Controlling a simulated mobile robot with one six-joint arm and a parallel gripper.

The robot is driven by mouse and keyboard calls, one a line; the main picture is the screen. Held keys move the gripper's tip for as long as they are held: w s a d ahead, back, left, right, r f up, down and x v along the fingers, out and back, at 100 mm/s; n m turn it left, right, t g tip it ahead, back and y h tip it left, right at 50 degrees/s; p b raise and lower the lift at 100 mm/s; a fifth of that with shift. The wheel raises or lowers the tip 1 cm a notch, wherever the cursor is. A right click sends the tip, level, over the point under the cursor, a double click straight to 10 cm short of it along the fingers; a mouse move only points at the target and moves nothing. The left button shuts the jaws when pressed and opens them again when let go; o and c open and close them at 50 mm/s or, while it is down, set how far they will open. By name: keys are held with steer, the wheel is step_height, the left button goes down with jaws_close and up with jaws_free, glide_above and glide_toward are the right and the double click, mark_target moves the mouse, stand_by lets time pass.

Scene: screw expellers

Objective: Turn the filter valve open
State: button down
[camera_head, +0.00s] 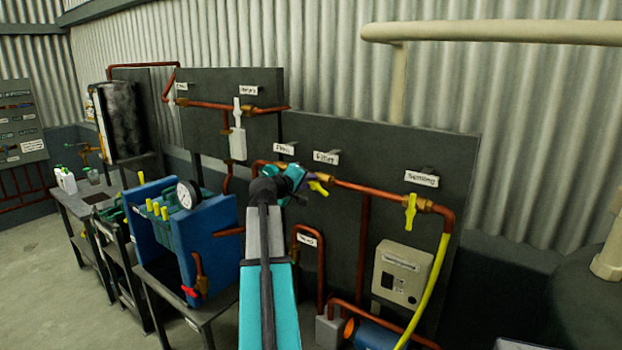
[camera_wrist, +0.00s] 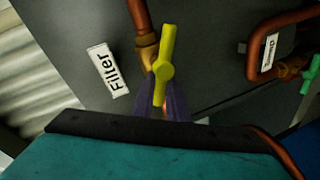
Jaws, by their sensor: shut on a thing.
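The filter valve's yellow handle (camera_wrist: 165,65) is in the middle of the wrist view, beside the white "Filter" label (camera_wrist: 109,70). Its upper end is free, and it lies at a slight angle to the copper pipe (camera_wrist: 137,18). My gripper (camera_wrist: 162,104) has its purple fingers shut on the handle's lower end. In the head view the yellow handle (camera_head: 318,187) shows just right of my teal wrist, below the "Filter" label (camera_head: 326,158). My wrist hides part of the valve and the fingertips there.
Another yellow valve handle (camera_head: 410,212) is to the right, with a yellow hose (camera_head: 436,285) below. A grey control box (camera_head: 402,274) is on the panel. A blue filter press with a gauge (camera_head: 187,194) stands left of my arm.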

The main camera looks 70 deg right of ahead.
steer(key=shift+f+n+g, duration=0.4)
steer(key=shift+n+g, duration=0.1)
steer(key=shift+n, duration=0.7)
steer(key=shift+p, duration=0.3)
steer(key=shift+f, duration=0.1)
steer(key=c, duration=1.7)
jaws_free()
steer(key=shift+c, duration=0.2)
steer(key=shift+w+a, duration=0.1)
steer(key=shift+a, duration=0.05)
steer(key=b+v, duration=0.3)
steer(key=v, duration=1)
steer(key=shift+a+r, duration=0.25)
steer(key=shift+r, duration=0.2)
